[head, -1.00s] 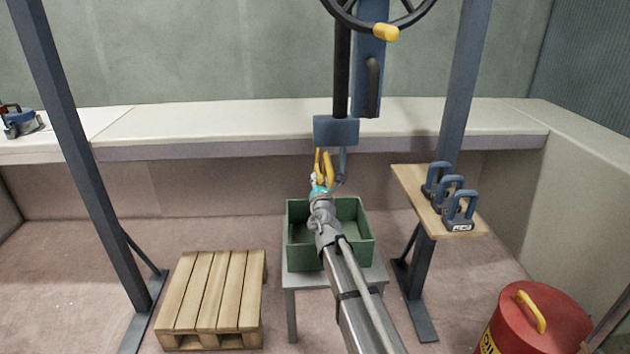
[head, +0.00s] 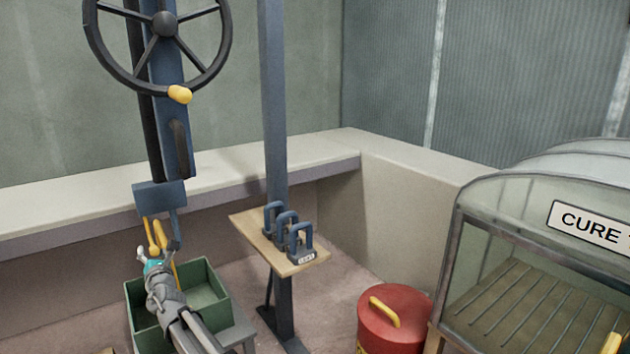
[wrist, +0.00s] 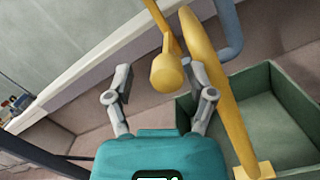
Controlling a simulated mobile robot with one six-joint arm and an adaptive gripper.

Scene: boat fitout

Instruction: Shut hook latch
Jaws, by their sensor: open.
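A blue block (head: 160,195) hangs at the foot of the vertical blue beam, with a blue hook-shaped bar (head: 175,235) below it. Two yellow parts hang beside the hook. In the wrist view, one is a thin arm ending in a round yellow knob (wrist: 166,73), the other a longer yellow bar (wrist: 218,85) on the right. The blue bar (wrist: 230,30) curves behind them. My gripper (head: 151,253) is open, with the knob appearing between its fingers. The right finger is close to the long bar; I cannot tell whether they touch.
A green bin (head: 204,284) stands on a stand below my gripper. A wooden shelf (head: 250,229) holds several blue padlock-like pieces. A handwheel (head: 165,25) is above. A red drum (head: 393,325) and a curing cabinet (head: 500,225) stand to the right.

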